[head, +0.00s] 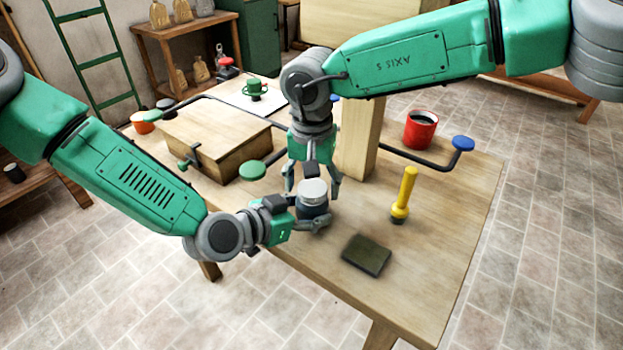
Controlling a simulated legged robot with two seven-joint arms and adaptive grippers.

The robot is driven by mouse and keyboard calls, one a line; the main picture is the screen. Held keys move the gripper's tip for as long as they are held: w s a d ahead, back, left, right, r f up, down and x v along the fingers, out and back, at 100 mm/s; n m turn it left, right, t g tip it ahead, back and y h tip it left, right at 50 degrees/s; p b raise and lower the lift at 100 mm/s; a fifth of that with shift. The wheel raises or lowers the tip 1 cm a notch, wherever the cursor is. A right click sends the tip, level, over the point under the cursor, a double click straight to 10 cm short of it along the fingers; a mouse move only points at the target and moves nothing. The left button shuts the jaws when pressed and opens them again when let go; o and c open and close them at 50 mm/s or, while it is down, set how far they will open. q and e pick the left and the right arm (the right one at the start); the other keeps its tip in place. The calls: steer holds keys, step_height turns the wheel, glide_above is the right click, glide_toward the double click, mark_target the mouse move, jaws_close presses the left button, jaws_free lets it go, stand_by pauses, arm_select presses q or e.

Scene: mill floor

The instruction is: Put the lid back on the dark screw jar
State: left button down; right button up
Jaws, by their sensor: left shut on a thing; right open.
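The dark screw jar (313,211) stands upright near the front left edge of the wooden table. A pale grey lid (314,188) sits on its top; I cannot tell whether it is screwed down. My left gripper (309,222) comes in low from the left and is shut on the jar's body, its fingers hiding part of the jar. My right gripper (311,194) points down from above, open, with its fingers on either side of the lid. I cannot tell whether they touch it.
A dark square pad (366,255) and a yellow upright tool (403,195) are to the right. Behind are a wooden post (357,140), a red mug (420,129), a bent rod with a blue knob (463,143) and a wooden box (215,140).

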steer(key=c, duration=1.2)
steer(key=m, duration=0.5)
steer(key=shift+a, duration=0.1)
steer(key=m, duration=0.4)
steer(key=shift+m, duration=0.3)
steer(key=m, duration=1.7)
steer(key=shift+a+m, duration=0.1)
steer(key=shift+m, duration=0.2)
steer(key=m, duration=0.5)
steer(key=shift+w, duration=0.1)
steer(key=o, duration=1.3)
